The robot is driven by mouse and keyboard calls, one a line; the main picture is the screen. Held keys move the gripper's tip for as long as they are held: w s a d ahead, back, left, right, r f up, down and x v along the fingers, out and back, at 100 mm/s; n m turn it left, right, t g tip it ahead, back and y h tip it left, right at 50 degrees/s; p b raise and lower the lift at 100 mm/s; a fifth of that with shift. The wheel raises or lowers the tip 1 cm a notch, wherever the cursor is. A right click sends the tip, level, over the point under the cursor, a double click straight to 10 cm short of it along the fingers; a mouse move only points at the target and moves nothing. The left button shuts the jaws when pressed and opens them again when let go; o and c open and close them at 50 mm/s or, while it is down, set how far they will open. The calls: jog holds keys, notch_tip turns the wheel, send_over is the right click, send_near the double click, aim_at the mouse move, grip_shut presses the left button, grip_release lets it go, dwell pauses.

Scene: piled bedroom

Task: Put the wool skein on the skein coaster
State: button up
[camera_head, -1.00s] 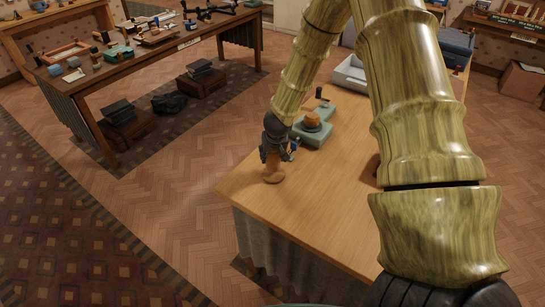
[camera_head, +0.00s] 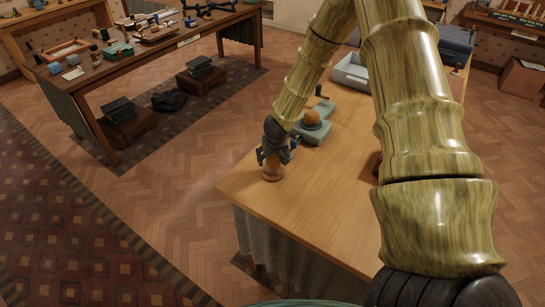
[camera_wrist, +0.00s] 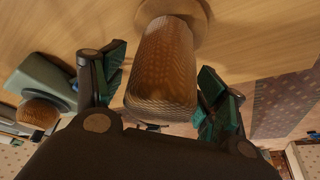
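A brown, finely ribbed cylinder, apparently the wool skein (camera_wrist: 163,70), stands upright near the table's left corner; it also shows in the head view (camera_head: 272,161). Its base meets a round, light wooden disc, apparently the skein coaster (camera_wrist: 198,12), also visible in the head view (camera_head: 272,176). Part of the disc is hidden by the cylinder. My gripper (camera_wrist: 161,96) points down over the cylinder, with one green-padded finger on each side. The fingers are spread, and narrow gaps seem to show beside the cylinder. The gripper also shows in the head view (camera_head: 277,154).
A grey-green device (camera_head: 318,135) bearing an orange-brown ball (camera_head: 311,117) stands close behind my gripper. A pale tray (camera_head: 350,72) lies farther back. The wooden tabletop (camera_head: 300,200) is clear in front. Another cluttered table (camera_head: 150,48) stands at the back left.

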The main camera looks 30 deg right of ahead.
jog(key=b+v, duration=0.1)
jog(key=v, duration=1.1)
dwell(0.4)
jog(key=shift+s+a+r, duration=0.1)
